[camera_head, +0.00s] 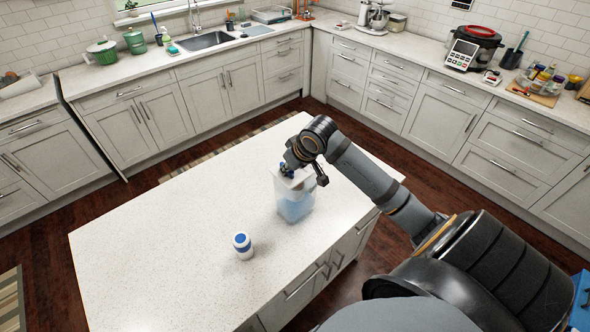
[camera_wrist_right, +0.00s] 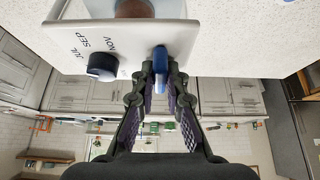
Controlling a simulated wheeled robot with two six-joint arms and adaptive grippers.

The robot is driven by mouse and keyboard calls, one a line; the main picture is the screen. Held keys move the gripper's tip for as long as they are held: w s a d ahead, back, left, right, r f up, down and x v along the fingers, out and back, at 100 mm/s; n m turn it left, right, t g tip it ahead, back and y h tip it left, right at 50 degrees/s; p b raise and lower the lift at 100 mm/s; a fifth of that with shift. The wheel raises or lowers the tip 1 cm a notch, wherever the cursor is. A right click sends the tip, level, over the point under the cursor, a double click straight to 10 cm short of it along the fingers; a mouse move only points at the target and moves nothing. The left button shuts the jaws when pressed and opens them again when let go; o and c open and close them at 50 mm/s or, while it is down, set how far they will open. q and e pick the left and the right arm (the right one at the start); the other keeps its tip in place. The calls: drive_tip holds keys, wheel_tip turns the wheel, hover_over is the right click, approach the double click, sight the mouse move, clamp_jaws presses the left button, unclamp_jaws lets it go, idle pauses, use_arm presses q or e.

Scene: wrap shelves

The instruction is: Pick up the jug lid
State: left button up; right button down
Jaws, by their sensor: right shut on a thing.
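The clear, bluish jug (camera_head: 296,208) stands on the white island top in the head view. Its white jug lid (camera_head: 293,182) is at the top of the jug; I cannot tell whether it is seated or slightly raised. In the right wrist view the lid (camera_wrist_right: 125,42) fills the upper part, with month lettering, a dark blue knob (camera_wrist_right: 102,66) and a blue tab (camera_wrist_right: 160,60). My right gripper (camera_wrist_right: 160,75) is shut on the lid by this tab. In the head view my right gripper (camera_head: 287,171) is at the lid, partly hidden by its own arm. My left gripper is not in view.
A small white container with a blue top (camera_head: 242,246) stands on the island (camera_head: 150,255), left of the jug. The rest of the island top is clear. Counters with a sink (camera_head: 207,41), a cooker (camera_head: 473,47) and other kitchenware line the walls.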

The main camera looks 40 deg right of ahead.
drive_tip(key=shift+r+b, duration=0.65)
drive_tip(key=shift+b, duration=0.05)
drive_tip(key=shift+r+b, duration=0.65)
drive_tip(key=shift+r, duration=0.1)
drive_tip(key=s+a+r+b, duration=0.6)
drive_tip(key=s+r+b, duration=0.2)
drive_tip(key=s+r, duration=0.2)
drive_tip(key=shift+s, duration=1.15)
drive_tip(key=shift+s+r, duration=0.1)
drive_tip(key=shift+s, duration=0.1)
